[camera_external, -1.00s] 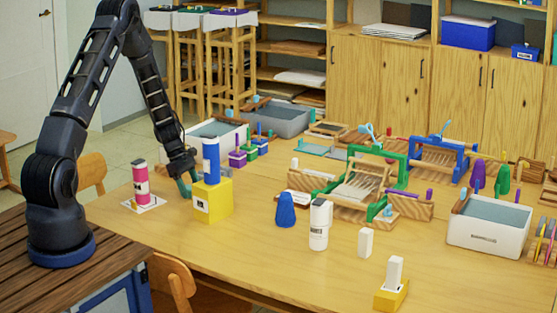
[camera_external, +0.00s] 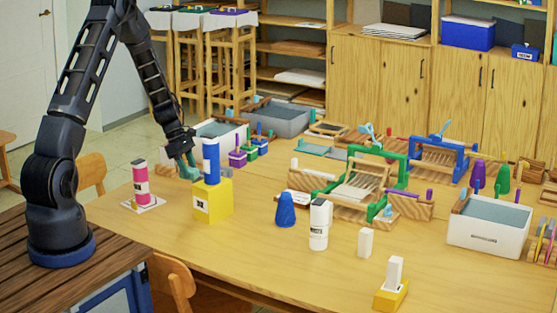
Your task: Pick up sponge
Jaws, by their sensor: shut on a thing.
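My gripper (camera_external: 184,160) points down at the left part of the table, just behind and left of the yellow block (camera_external: 213,202) with the blue bottle (camera_external: 211,160) on it. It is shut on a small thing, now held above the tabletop. Teal shows at the fingertips, partly covered by the blue bottle. The held thing is too small and hidden to make out clearly; no other sponge stands out, so I take it as the sponge.
A pink bottle (camera_external: 140,182) stands on a white card left of my gripper. A white tub (camera_external: 219,131) and purple and green pots lie behind. A blue cone (camera_external: 285,210) and white bottle (camera_external: 319,225) stand to the right.

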